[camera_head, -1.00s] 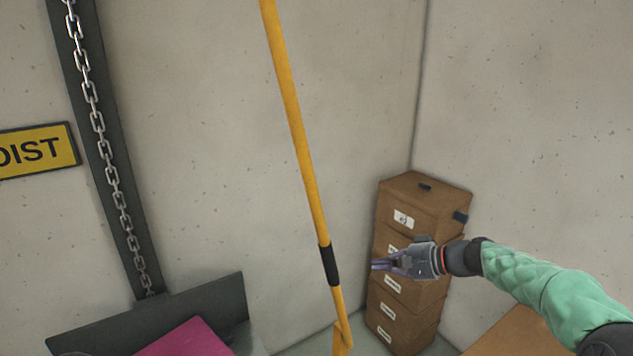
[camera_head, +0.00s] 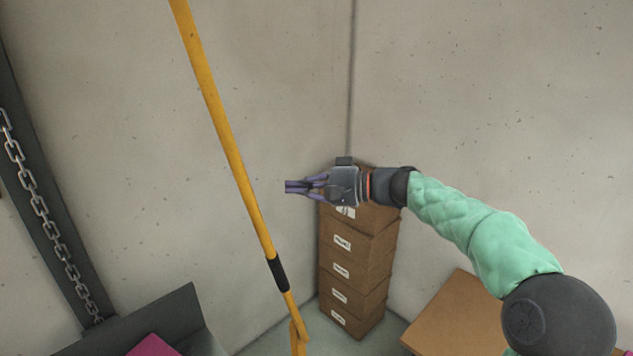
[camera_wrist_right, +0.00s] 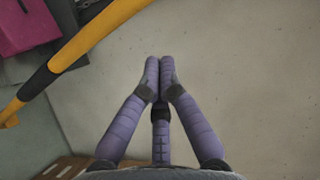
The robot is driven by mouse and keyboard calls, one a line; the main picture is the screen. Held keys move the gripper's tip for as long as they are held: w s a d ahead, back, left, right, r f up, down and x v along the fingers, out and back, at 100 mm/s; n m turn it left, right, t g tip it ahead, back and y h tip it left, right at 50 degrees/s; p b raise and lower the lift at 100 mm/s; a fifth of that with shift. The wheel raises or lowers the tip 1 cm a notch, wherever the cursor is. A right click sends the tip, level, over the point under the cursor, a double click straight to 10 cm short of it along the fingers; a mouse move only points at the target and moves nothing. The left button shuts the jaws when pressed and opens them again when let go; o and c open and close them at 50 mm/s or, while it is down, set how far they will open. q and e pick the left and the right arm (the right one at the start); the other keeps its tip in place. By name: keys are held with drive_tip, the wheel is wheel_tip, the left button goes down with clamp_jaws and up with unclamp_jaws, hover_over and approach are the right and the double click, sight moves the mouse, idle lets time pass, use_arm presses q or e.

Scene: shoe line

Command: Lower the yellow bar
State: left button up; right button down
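The yellow bar (camera_head: 232,157) stands tall and tilted in the head view, its top leaning left and out of the picture. It has a black grip (camera_head: 277,272) near its lower end, by a yellow support. My right gripper (camera_head: 287,187) is to the right of the bar and above the black grip, apart from it. Its fingers are together with nothing between them. In the right wrist view the closed fingertips (camera_wrist_right: 159,64) point at bare wall, and the bar (camera_wrist_right: 104,27) with its black grip (camera_wrist_right: 54,69) crosses the upper left. My left gripper is not in view.
Stacked brown boxes (camera_head: 357,272) stand in the corner behind my right gripper. A chain (camera_head: 38,205) hangs along a dark post at left. A dark panel (camera_head: 178,318) with a magenta thing (camera_head: 153,346) is at lower left. A brown surface (camera_head: 455,318) is at lower right.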

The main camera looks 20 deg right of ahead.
drive_tip(key=a, duration=0.1)
drive_tip(key=a+p, duration=0.1)
drive_tip(key=a, duration=0.1)
drive_tip(key=a+f, duration=0.1)
drive_tip(key=a, duration=0.1)
drive_tip(key=shift+w+a+f, duration=0.1)
drive_tip(key=shift+w+a, duration=0.15)
drive_tip(key=shift+w, duration=0.1)
